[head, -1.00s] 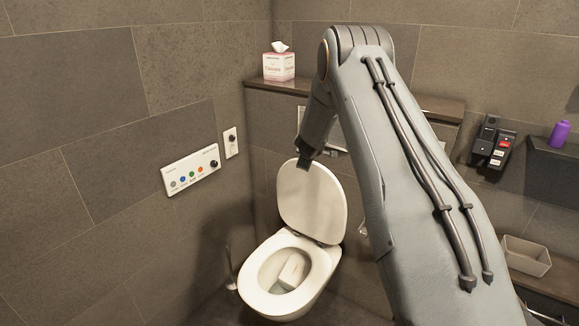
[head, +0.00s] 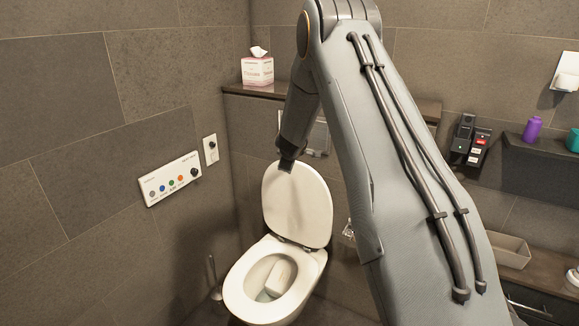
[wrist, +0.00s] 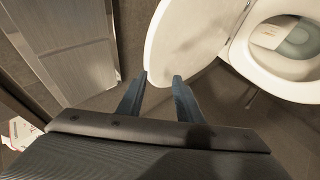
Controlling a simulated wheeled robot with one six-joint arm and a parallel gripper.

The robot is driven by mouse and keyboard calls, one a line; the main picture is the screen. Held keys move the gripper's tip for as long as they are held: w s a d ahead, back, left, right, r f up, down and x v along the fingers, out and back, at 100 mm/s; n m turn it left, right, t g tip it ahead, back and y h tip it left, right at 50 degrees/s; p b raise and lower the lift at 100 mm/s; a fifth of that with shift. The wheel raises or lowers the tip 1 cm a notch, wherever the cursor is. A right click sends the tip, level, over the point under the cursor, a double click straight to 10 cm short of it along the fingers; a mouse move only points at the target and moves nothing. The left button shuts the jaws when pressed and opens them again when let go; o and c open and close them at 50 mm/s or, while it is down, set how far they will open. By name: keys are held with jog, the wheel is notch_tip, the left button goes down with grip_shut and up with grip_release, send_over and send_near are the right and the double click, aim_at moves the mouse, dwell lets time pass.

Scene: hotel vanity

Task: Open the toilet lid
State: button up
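The toilet lid (head: 298,207) is a pale oval panel standing raised at the back of the white toilet (head: 237,295). The seat ring is down and the bowl is uncovered. In the head view my gripper (head: 286,165) is at the lid's top edge, overlapping it in the picture. In the wrist view the lid (wrist: 190,40) lies just past my gripper's two fingertips (wrist: 161,77). The fingers are apart with a gap between them and hold nothing that I can see. I cannot tell whether they touch the lid.
A control panel (head: 171,179) is on the left wall and a toilet brush (head: 213,278) stands beside the toilet. A tissue box (head: 257,70) sits on the back ledge. A shelf with a purple bottle (head: 532,129) and a grey tray (head: 510,250) are at right.

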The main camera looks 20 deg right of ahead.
jog(key=shift+v, duration=1.5)
jog(key=shift+a, duration=0.1)
